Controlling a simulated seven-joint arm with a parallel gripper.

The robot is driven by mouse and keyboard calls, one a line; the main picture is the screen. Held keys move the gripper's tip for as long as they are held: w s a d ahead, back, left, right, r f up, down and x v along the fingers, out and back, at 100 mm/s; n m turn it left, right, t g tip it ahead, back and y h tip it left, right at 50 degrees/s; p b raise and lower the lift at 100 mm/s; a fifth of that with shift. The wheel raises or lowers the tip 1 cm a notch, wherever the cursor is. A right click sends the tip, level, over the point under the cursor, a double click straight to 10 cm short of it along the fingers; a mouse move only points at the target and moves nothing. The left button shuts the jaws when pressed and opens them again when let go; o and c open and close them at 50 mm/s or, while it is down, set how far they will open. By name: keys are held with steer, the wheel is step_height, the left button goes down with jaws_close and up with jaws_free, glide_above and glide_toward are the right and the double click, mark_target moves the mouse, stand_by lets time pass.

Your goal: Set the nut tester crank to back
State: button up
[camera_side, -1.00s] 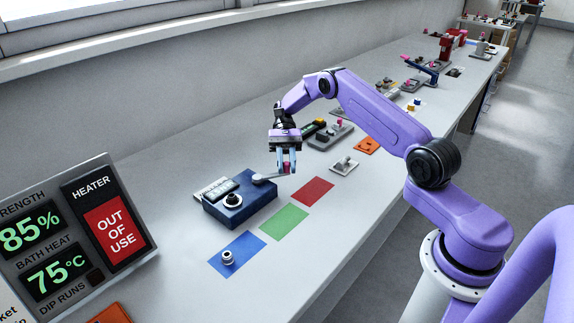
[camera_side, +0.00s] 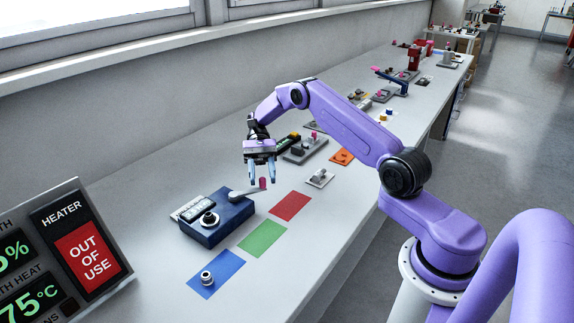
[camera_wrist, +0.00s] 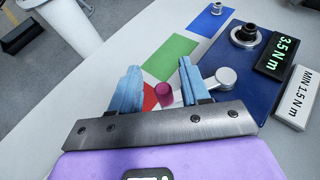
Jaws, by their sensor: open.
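The nut tester (camera_side: 222,232) is a dark blue box on the bench, also in the wrist view (camera_wrist: 252,92). Its grey crank arm (camera_side: 245,193) runs from a round hub to a magenta knob (camera_side: 263,183), pointing right and slightly away in the side view. The wrist view shows the hub (camera_wrist: 226,77) and the knob (camera_wrist: 163,93). My gripper (camera_side: 260,181) is open and just above the knob. In the wrist view the knob shows between my two blue fingers, with gaps on both sides. Whether the fingertips reach down beside it is unclear.
Blue (camera_side: 216,276), green (camera_side: 263,238) and red (camera_side: 291,206) mats lie in front of the tester. A nut (camera_side: 207,278) stands on the blue one. A heater panel (camera_side: 72,245) stands at left. Grey fixtures (camera_side: 303,149) and an orange plate (camera_side: 342,157) lie beyond my gripper.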

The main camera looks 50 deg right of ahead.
steer(key=s+a+r, duration=0.1)
steer(key=s+r, duration=1)
steer(key=s, duration=0.3)
steer(key=shift+a+r, duration=0.2)
steer(key=shift+r, duration=0.05)
